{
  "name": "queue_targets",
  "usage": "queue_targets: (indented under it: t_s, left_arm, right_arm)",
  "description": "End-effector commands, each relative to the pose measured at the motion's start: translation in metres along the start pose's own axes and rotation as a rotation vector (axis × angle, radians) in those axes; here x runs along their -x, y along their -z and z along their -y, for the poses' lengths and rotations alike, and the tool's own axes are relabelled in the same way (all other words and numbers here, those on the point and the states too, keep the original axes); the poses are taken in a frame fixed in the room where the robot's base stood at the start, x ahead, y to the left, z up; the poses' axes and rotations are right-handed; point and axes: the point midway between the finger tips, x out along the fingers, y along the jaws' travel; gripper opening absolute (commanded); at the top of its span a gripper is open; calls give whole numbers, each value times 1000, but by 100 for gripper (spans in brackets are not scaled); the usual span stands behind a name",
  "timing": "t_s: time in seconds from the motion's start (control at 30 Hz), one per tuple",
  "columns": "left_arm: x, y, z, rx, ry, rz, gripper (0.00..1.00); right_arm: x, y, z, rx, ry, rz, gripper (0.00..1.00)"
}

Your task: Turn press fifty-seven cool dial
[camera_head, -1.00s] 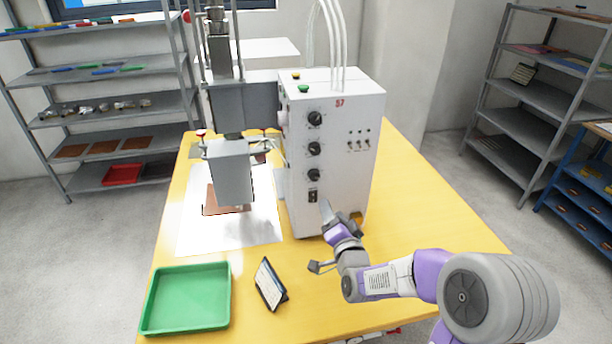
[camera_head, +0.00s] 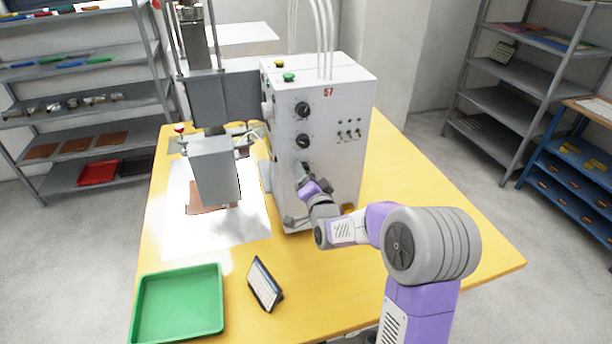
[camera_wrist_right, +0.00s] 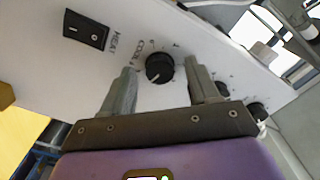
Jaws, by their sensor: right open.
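Press 57 (camera_head: 335,150) is a white box with a red "57" on its front and a column of black dials. The cool dial (camera_wrist_right: 159,68), black and round with a white mark, is labelled COOL in the right wrist view. My right gripper (camera_wrist_right: 162,72) is open, with one finger on each side of that dial; whether they touch it I cannot tell. In the head view my right gripper (camera_head: 303,178) is at the lower front of the press and covers the lowest dial. My left gripper is not in view.
A black rocker switch (camera_wrist_right: 87,30) sits beside the cool dial near the HEAT label. Two other dials (camera_head: 302,109) (camera_head: 302,141) are above. A green tray (camera_head: 178,305) and a small tablet (camera_head: 264,284) stand on the yellow table (camera_head: 440,235). Shelves stand behind.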

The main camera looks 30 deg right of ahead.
Motion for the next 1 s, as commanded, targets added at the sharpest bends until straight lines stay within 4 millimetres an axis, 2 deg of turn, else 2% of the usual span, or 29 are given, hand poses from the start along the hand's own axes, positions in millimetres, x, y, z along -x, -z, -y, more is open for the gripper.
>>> queue_targets:
  t_s: [0.23,0.27,0.6,1.0]
  left_arm:
    - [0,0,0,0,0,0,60]
    - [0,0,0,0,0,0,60]
    - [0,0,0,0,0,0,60]
    - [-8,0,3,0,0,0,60]
  right_arm:
    - [-1,0,0,0,0,0,60]
    - [-1,0,0,0,0,0,57]
    - [-1,0,0,0,0,0,5]
    - [-1,-1,-1,78,0,0,5]
